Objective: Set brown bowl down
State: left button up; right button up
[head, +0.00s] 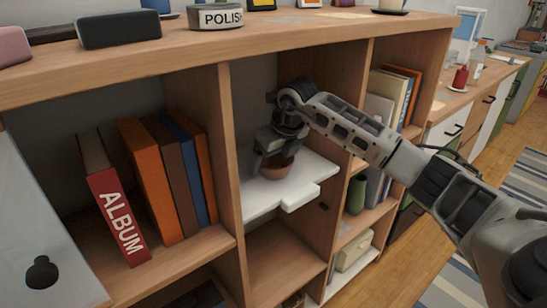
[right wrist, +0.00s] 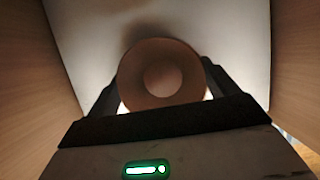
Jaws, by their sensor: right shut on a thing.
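The small brown bowl (head: 274,167) is at a white shelf board (head: 248,200) in the middle compartment of the wooden shelf unit. My right gripper (head: 272,160) reaches in from the right and is shut on the bowl, with its fingers pointing down around it. In the right wrist view, the round bowl (right wrist: 161,75) sits between the two fingers (right wrist: 160,95), above a pale surface. Whether the bowl touches the board cannot be told. My left gripper is not in view.
Wooden partitions (head: 228,140) stand close on both sides of the compartment. Books (head: 160,180) and a red album (head: 118,215) fill the left compartment. Books (head: 395,90) and a green vase (head: 356,194) stand on the right. The white board's front is bare.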

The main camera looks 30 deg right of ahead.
jog(key=shift+f, duration=0.2)
jog(key=o, duration=0.9)
jog(key=v, duration=0.6)
jog(key=s+b, duration=0.2)
jog(key=s, duration=0.9)
jog(key=shift+s+d+f, duration=0.25)
jog(key=shift+s+d, duration=0.05)
jog(key=shift+d, duration=0.1)
